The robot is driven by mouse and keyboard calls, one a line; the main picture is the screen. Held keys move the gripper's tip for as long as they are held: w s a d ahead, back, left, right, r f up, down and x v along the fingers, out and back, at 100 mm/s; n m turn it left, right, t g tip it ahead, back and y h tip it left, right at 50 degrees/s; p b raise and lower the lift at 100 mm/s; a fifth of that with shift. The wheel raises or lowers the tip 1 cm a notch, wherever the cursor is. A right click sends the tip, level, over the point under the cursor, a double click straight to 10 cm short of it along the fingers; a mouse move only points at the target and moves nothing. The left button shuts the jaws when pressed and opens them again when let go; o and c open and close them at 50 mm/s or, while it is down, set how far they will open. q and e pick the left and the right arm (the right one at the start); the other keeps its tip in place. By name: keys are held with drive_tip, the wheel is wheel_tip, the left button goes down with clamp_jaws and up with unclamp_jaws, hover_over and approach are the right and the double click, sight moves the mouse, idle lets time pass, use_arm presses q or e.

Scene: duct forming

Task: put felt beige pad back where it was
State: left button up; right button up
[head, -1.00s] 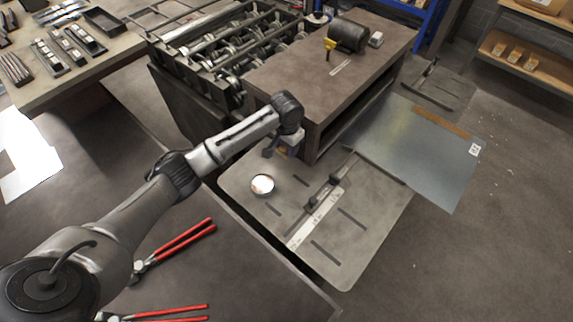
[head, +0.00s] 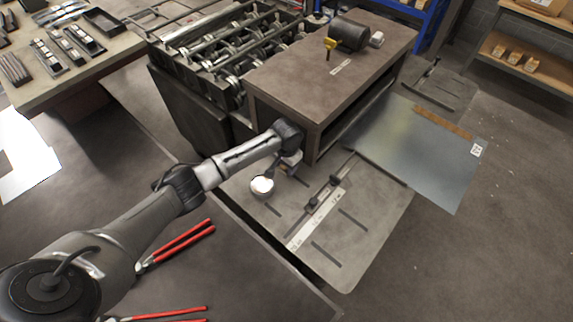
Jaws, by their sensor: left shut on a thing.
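My left gripper (head: 288,168) is low over the grey slotted plate (head: 372,216), beside the near corner of the brown machine housing. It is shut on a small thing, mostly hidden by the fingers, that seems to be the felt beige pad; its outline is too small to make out. A round tin with a bright white top (head: 262,186) stands on the plate just left of the gripper. I cannot tell whether the gripper touches the tin. My right gripper is out of view.
The brown machine housing (head: 330,62) rises behind the gripper, with a black motor (head: 348,33) on top. A sheet of metal (head: 415,150) lies to the right. A ruler strip (head: 317,217) and slots cross the plate. Red-handled tools (head: 180,243) lie on the near table.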

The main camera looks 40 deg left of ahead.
use_arm(q)
drive_tip(key=shift+f, duration=0.15)
drive_tip(key=o, duration=0.9)
